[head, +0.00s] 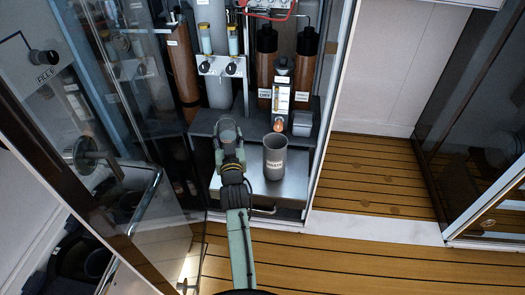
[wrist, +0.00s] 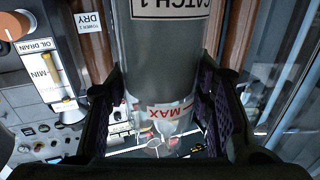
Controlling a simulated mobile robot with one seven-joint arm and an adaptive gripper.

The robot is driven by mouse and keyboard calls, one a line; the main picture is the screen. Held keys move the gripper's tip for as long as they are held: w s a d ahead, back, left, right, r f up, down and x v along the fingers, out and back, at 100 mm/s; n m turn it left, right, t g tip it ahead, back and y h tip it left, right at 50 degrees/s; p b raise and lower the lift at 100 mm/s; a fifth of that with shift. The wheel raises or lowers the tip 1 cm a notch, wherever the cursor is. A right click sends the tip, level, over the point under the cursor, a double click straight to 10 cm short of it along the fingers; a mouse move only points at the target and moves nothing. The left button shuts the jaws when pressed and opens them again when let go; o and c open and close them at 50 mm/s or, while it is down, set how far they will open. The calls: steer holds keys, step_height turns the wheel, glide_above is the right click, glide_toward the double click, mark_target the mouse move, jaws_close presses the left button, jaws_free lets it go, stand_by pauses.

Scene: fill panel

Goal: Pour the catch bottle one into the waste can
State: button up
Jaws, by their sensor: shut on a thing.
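Catch bottle one (head: 228,130) is a clear grey cylinder, held above the metal shelf left of the waste can. My gripper (head: 230,150) is shut on it. In the wrist view the bottle (wrist: 165,60) stands between the two dark finger pads. Its "CATCH 1" label and red MAX mark read upside down there. I cannot tell its exact tilt or how much liquid is in it. The waste can (head: 274,160) is a grey open-topped cylinder with a pale label, upright on the shelf, to the right of my gripper and apart from the bottle.
The metal shelf (head: 285,190) lies inside a glass-walled cabinet. A labelled oil drain gauge (head: 281,95) with an orange-tipped outlet stands just behind the can. Brown cylinders (head: 266,65) stand behind. An open glass door (head: 110,130) is close on the left, and a frame post (head: 335,90) on the right.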

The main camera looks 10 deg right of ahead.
steer(key=s+d+r+m+h+p, duration=0.2)
steer(key=s+d+r+m+p, duration=0.15)
steer(key=r, duration=0.35)
steer(key=s+d+r+m+h+p, duration=0.1)
steer(key=s+d+r+m+p, duration=0.1)
steer(key=d+r+m, duration=0.4)
steer(key=shift+n, duration=0.35)
steer(key=f+b, duration=0.1)
steer(key=a+f+b, duration=0.1)
steer(key=b, duration=0.1)
steer(key=f+b, duration=0.1)
steer(key=shift+s+a+f, duration=0.2)
steer(key=shift+a+f, duration=0.05)
steer(key=shift+f, duration=0.15)
steer(key=shift+a+m+b, duration=0.2)
steer(key=shift+m+b, duration=0.1)
steer(key=shift+m, duration=0.3)
steer(key=shift+a+m, duration=0.15)
steer(key=shift+m, duration=0.45)
